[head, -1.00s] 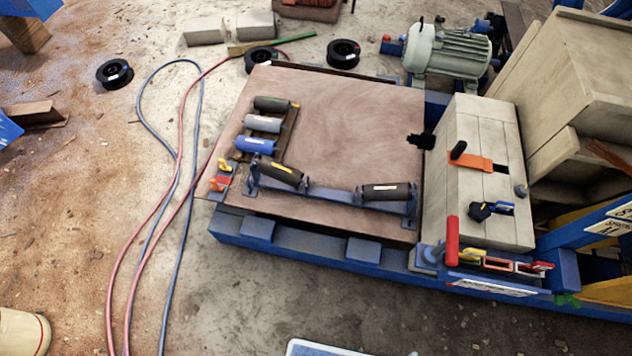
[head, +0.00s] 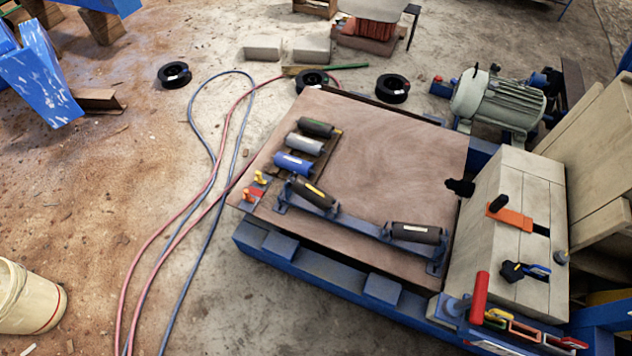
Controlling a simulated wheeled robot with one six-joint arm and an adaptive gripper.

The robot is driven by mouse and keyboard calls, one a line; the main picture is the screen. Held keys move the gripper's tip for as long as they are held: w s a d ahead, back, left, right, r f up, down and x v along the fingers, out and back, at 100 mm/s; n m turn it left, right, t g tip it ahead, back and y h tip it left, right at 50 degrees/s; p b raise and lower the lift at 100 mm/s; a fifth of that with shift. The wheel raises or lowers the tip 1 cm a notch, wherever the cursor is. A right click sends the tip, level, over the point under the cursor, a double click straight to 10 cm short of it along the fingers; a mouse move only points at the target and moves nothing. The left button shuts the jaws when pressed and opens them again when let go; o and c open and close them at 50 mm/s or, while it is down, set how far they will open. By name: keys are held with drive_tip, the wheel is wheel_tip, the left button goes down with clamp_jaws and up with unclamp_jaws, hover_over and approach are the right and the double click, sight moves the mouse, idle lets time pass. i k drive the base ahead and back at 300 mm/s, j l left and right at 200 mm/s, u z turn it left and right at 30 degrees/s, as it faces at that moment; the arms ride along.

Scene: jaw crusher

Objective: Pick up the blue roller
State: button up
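The blue roller (head: 294,163) lies on a dark wooden rack (head: 322,156) on the brown board (head: 395,150), in the middle of the head view. It is the nearest of three rollers side by side. A grey roller (head: 304,143) lies just behind it and a black roller (head: 317,127) behind that. Nothing covers the blue roller. My gripper is not in view.
A blue-grey bracket (head: 355,229) with two dark rollers stands in front of the rack. Clamps (head: 257,185) sit at the board's left corner. Hoses (head: 212,190) cross the floor on the left.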

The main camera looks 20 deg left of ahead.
sight(284, 161)
drive_tip(key=i+j, duration=0.1)
drive_tip(key=j, duration=0.85)
drive_tip(key=i+j, duration=0.15)
drive_tip(key=j, duration=0.3)
drive_tip(key=i+j, duration=0.1)
drive_tip(key=j, duration=0.35)
drive_tip(key=i+j, duration=0.15)
drive_tip(key=j, duration=0.15)
drive_tip(key=i+j, duration=0.1)
drive_tip(key=j, duration=0.2)
drive_tip(key=i+j, duration=0.15)
drive_tip(key=j, duration=0.2)
drive_tip(key=i+j, duration=0.15)
drive_tip(key=j, duration=0.15)
drive_tip(key=i, duration=0.15)
